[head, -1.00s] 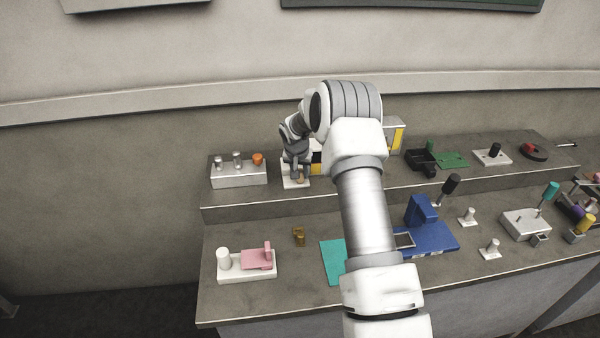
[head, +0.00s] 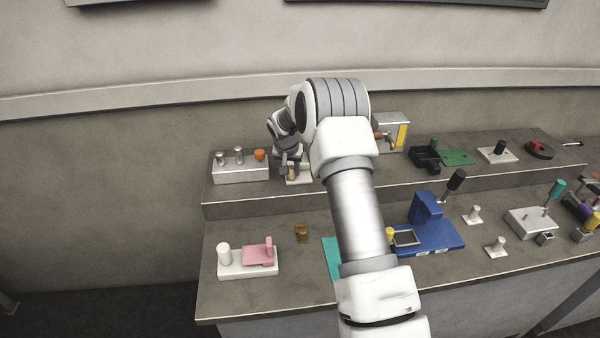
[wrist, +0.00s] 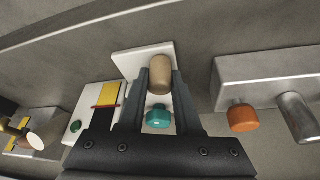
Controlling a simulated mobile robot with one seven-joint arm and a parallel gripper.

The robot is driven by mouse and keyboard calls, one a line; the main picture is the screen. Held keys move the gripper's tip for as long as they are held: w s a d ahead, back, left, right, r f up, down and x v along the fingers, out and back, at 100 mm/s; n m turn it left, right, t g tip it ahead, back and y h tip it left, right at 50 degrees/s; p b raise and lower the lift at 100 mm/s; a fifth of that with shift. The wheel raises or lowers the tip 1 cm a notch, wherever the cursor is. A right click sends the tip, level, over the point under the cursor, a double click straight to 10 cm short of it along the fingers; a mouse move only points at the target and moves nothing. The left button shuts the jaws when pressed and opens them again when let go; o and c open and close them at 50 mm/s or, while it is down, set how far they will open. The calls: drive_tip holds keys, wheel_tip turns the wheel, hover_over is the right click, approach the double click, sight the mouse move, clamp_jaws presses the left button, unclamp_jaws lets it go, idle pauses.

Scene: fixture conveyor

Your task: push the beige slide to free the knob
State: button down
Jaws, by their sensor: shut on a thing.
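The beige slide (wrist: 160,74) is a rounded tan piece between my fingertips in the wrist view. It also shows under my gripper in the head view (head: 291,174). My gripper (wrist: 161,78) is shut on it. A teal knob (wrist: 158,116) shows between my fingers, nearer the palm in the picture and apart from the slide. The white base plate (wrist: 128,64) is behind the slide; its bare part shows right of my gripper in the head view (head: 304,178). My fingers hide part of the plate and any link between slide and knob.
A grey block (head: 240,173) with metal pegs and an orange knob (wrist: 242,117) stands close beside the plate. On its other side is a white box with a yellow panel (wrist: 110,92). Other fixtures crowd the shelf and lower bench, including a pink slide fixture (head: 258,252).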

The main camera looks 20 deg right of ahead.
drive_tip(key=shift+a, duration=0.25)
drive_tip(key=c, duration=0.7)
unclamp_jaws()
drive_tip(key=shift+w+a, duration=0.1)
drive_tip(key=shift+o, duration=0.5)
drive_tip(key=b+v, duration=0.1)
drive_tip(key=v, duration=1.6)
drive_tip(key=shift+r, duration=0.25)
